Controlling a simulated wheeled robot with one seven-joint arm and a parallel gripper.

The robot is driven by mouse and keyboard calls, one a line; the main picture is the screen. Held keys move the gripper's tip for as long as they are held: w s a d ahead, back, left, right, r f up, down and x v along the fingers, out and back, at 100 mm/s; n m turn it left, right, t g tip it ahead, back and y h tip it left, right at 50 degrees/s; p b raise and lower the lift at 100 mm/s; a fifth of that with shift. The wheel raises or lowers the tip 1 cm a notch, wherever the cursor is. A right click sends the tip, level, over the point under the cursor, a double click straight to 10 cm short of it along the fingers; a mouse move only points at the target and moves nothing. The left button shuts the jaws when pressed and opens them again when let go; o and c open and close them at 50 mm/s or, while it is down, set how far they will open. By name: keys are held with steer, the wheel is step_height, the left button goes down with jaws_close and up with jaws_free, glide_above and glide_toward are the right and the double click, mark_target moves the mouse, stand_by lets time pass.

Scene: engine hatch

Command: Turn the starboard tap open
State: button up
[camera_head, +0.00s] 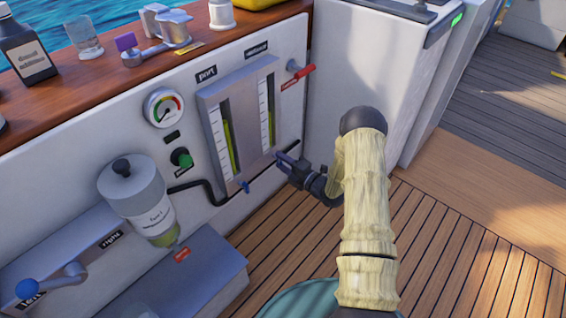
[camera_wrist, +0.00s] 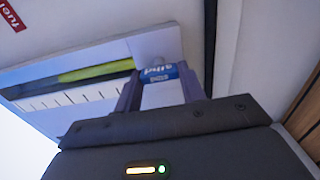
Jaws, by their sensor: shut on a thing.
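The starboard tap shows in the wrist view as a small blue handle (camera_wrist: 158,73) with white lettering, at the foot of the sight-gauge panel. My gripper (camera_wrist: 160,92) is shut on it, one finger on each side. In the head view my gripper (camera_head: 281,159) is at the lower right of the gauge panel (camera_head: 204,100), below the right-hand sight tube (camera_head: 266,108). The starboard tap is hidden there behind my fingers. A similar blue tap (camera_head: 245,187) hangs under the left-hand tube, clear of my gripper.
A red-handled valve (camera_head: 301,71) sticks out above right of the panel. A green knob (camera_head: 181,158), a dial gauge (camera_head: 164,107) and a filter canister (camera_head: 135,195) are to the left. A black hose (camera_head: 205,187) runs low along the wall. The deck (camera_head: 460,240) is clear.

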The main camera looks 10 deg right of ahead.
steer(key=shift+d+f, duration=0.1)
steer(key=shift+d, duration=0.05)
steer(key=o, duration=1)
steer(key=p+v, duration=0.7)
steer(key=v, duration=1)
steer(key=shift+s, duration=0.15)
steer(key=shift+d, duration=0.1)
